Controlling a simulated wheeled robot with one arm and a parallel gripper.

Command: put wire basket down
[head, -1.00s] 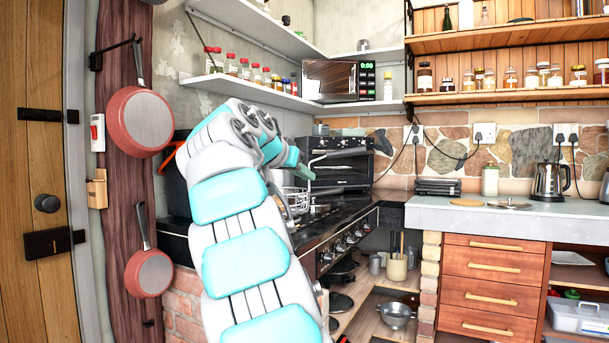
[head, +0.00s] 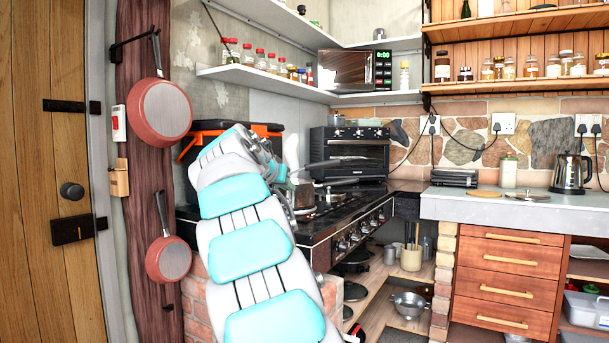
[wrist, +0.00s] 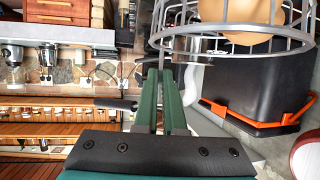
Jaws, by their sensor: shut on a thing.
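The wire basket (wrist: 188,42) shows at the top of the wrist view, a grey wire cage with a rounded tan thing (wrist: 245,36) inside. My gripper (wrist: 162,68) has green fingers close together, shut on the basket at its near edge. The wrist picture is upside down, so shelves and counter appear inverted. In the head view my arm hides the gripper and the basket. The brick plinth (head: 195,292) shows its red brick side at lower left, partly behind my arm; its top is mostly hidden.
A black bin with an orange handle (wrist: 250,88) stands close to the basket; it also shows behind my arm in the head view (head: 199,133). The stove (head: 330,222) is right of my arm. Two red pans (head: 160,112) hang at left.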

